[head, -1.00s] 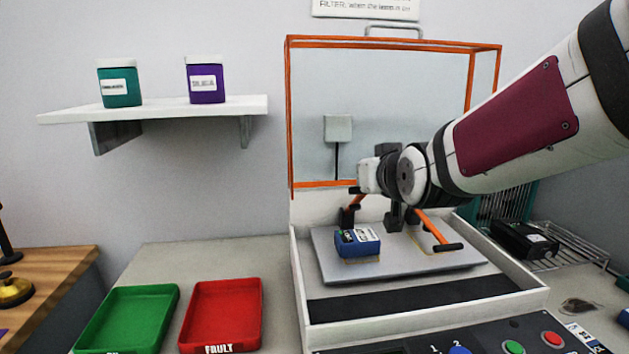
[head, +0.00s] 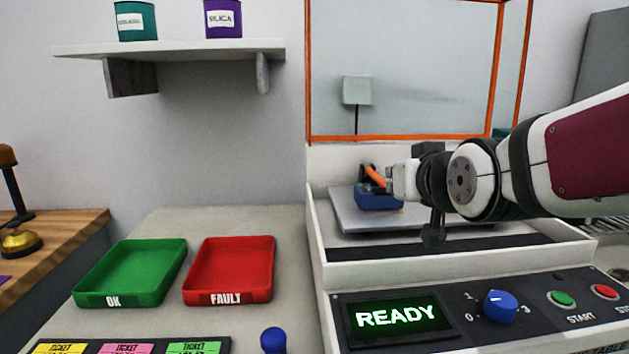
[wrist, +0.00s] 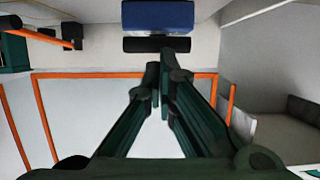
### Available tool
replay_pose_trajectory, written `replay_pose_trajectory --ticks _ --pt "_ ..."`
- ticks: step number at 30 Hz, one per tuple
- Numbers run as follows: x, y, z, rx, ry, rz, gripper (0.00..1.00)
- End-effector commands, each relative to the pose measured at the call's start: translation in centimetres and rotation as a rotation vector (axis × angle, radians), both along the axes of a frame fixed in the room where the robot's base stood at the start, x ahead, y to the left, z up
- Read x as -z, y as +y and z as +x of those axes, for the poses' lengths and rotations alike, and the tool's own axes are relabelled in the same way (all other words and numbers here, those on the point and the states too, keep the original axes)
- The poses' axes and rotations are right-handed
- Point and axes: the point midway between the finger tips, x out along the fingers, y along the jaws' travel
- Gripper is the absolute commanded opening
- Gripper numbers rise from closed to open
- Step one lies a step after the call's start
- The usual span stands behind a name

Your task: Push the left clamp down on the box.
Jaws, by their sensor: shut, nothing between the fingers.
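The blue box (head: 378,203) sits on the grey plate (head: 352,222) inside the white-walled station; it also shows at the top of the wrist view (wrist: 157,14). The left clamp's orange lever (head: 374,175) shows just above the box, beside the end of my arm. A black bar (wrist: 157,44) lies against the box's edge in the wrist view, possibly the clamp's grip. My gripper (wrist: 163,70) is shut and empty, its fingertips close to that bar; contact cannot be told. In the head view my arm hides the fingers and the other clamp.
An orange-framed clear hood (head: 420,137) stands open behind. The front panel has a READY display (head: 396,317), a blue knob (head: 500,306) and start and stop buttons. Green (head: 95,285) and red (head: 190,285) trays lie left. Another orange lever (wrist: 36,35) shows in the wrist view.

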Motion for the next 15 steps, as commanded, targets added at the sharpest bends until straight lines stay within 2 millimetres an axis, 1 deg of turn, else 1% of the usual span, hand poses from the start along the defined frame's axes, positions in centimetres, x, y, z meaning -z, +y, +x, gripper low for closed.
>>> replay_pose_trajectory --ticks 1,4,15 --pt "0.8 0.0 0.0 0.000 -0.003 0.000 0.00" --pt "1.5 0.0 -0.2 0.000 -0.038 0.000 0.00" --pt "2.7 0.0 -0.3 0.000 -0.118 0.000 0.00"
